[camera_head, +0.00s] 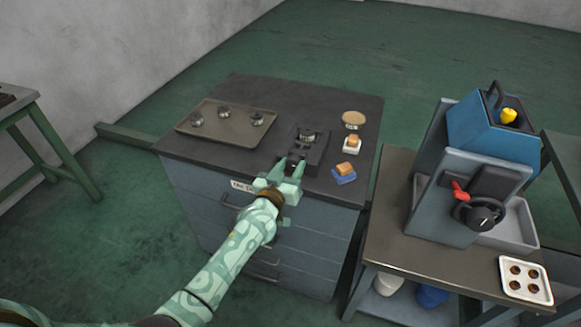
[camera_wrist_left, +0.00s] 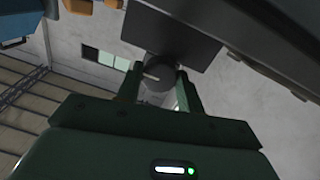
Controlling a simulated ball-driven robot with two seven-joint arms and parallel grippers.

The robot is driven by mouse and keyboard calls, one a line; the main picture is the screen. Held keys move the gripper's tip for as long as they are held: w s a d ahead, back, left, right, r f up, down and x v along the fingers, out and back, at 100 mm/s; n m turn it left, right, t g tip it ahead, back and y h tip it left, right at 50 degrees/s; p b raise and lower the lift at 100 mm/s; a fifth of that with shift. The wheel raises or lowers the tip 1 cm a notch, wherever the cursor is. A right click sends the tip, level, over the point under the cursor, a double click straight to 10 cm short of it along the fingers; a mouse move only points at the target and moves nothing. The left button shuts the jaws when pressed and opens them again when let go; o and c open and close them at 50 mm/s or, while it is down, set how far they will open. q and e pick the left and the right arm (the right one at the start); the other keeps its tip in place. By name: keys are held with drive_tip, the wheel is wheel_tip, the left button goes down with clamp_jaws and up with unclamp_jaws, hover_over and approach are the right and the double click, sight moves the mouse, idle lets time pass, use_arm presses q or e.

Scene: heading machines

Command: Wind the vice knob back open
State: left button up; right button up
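The small dark vice (camera_head: 310,145) stands on the dark top of the blue-grey cabinet, with a round metal piece on it. Its knob (camera_wrist_left: 160,72) shows in the left wrist view as a dark disc with a pale mark. My left gripper (camera_head: 289,165) is at the near end of the vice. In the left wrist view its fingers (camera_wrist_left: 160,88) stand apart, one on each side of the knob, with narrow gaps seeming to show; contact is hard to judge. The knob is mostly hidden in the head view. My right gripper is not in view.
A brown tray (camera_head: 222,133) with several metal pieces lies left of the vice. To its right are a round tan-topped item (camera_head: 353,118), a white block stamp (camera_head: 353,146) and a blue one (camera_head: 344,175). A blue machine (camera_head: 470,180) stands on the right-hand bench.

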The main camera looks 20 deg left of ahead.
use_arm(q)
drive_tip(key=shift+n, duration=0.4)
drive_tip(key=n, duration=0.3)
drive_tip(key=shift+n, duration=0.4)
drive_tip(key=n, duration=0.4)
drive_tip(key=shift+f+n, duration=0.1)
drive_tip(key=shift+n, duration=0.3)
drive_tip(key=n, duration=0.4)
drive_tip(key=shift+n+t+y, duration=0.3)
drive_tip(key=shift+y, duration=0.1)
drive_tip(key=shift+d+n, duration=0.1)
drive_tip(key=shift+n, duration=2.3)
drive_tip(key=o, duration=1)
drive_tip(key=shift+s, duration=0.1)
